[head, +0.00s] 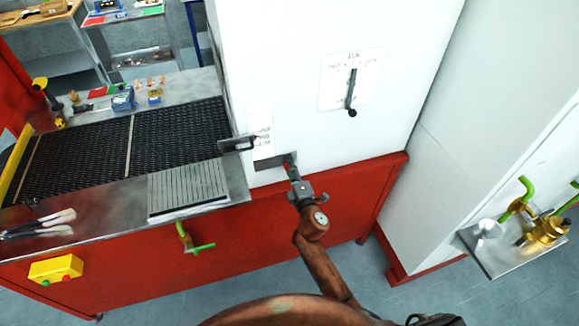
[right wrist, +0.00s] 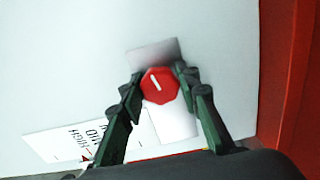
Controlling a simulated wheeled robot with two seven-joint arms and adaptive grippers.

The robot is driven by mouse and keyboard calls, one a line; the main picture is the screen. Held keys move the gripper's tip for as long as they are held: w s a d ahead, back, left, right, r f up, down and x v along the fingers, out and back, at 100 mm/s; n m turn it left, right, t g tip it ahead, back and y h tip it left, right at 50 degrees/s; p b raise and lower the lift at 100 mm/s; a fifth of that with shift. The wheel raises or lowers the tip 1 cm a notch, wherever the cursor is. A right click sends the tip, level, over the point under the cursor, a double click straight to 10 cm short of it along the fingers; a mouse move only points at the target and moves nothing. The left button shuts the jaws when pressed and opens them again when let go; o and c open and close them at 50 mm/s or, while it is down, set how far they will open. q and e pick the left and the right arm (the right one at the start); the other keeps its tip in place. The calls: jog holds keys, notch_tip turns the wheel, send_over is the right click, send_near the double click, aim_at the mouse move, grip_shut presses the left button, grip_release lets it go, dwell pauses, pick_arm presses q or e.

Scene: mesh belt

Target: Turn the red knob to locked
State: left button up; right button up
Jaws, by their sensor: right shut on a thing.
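The red knob (right wrist: 159,86) sits on a small grey plate (right wrist: 152,52) on the white cabinet front. It is octagonal with a white pointer line, which slants toward the upper left in the right wrist view. My right gripper (right wrist: 157,83) is shut on the knob, with one dark green finger on each side. In the head view my right gripper (head: 289,165) reaches the cabinet's lower front, and mostly hides the knob there. A label with the words HIGH and MID (right wrist: 88,142) is beside the knob. No locked mark is readable. My left gripper is not in view.
A black lever (head: 352,92) on a white panel is above right of the knob. A dark handle (head: 239,143) juts out at the cabinet's left edge, near my right gripper. The mesh belt (head: 90,150) runs left. Green-handled brass valves (head: 545,228) stand at far right.

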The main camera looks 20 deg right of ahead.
jog(key=shift+m, duration=1.1)
jog(key=shift+f, duration=0.1)
jog(key=o, duration=1.2)
jog(key=shift+c, duration=0.2)
jog(key=s, duration=1.2)
jog(key=shift+d, duration=0.2)
